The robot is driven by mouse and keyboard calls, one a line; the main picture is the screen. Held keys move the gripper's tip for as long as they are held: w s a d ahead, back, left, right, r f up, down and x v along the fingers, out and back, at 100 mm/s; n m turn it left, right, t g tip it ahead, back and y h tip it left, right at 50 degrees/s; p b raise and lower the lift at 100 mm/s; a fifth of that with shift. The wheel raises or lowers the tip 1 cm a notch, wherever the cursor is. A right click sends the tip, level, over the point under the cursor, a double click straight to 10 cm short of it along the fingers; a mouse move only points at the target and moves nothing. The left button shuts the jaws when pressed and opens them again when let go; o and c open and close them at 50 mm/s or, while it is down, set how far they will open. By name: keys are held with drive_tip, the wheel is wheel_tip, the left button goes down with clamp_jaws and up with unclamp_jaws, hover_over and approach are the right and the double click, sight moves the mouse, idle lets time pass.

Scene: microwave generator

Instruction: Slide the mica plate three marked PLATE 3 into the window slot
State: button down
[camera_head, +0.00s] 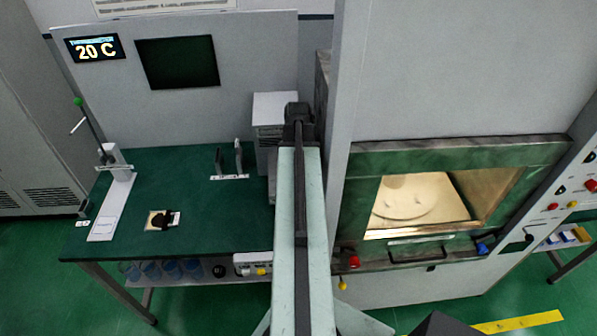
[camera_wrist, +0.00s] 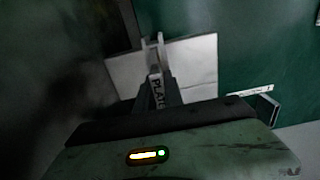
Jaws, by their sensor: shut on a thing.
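My gripper (camera_head: 297,118) is at the far end of my arm, beside a light grey box at the back right of the green bench. In the wrist view my gripper (camera_wrist: 158,92) is shut on a narrow pale plate (camera_wrist: 157,88) standing on edge between the fingers. Its lettering begins "PLA"; the number is hidden. The plate cannot be made out in the head view. A white surface (camera_wrist: 200,62) lies beyond the fingertips; I cannot tell whether plate and surface touch. I cannot pick out the window slot for certain.
The grey box (camera_head: 275,107) stands on the bench (camera_head: 190,205). A small rack (camera_head: 230,177) with upright pieces is left of my arm. A white-based stand with a green-knobbed lever (camera_head: 112,205) is far left. The lit chamber (camera_head: 420,195) is right. The bench middle is mostly clear.

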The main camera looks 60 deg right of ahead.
drive_tip(key=shift+f+b, duration=0.45)
drive_tip(key=shift+f, duration=0.05)
drive_tip(key=c, duration=1.4)
unclamp_jaws()
drive_tip(key=shift+o, duration=0.2)
drive_tip(key=shift+r, duration=0.1)
wheel_tip(320, 180, up, 8)
drive_tip(key=p, duration=0.8)
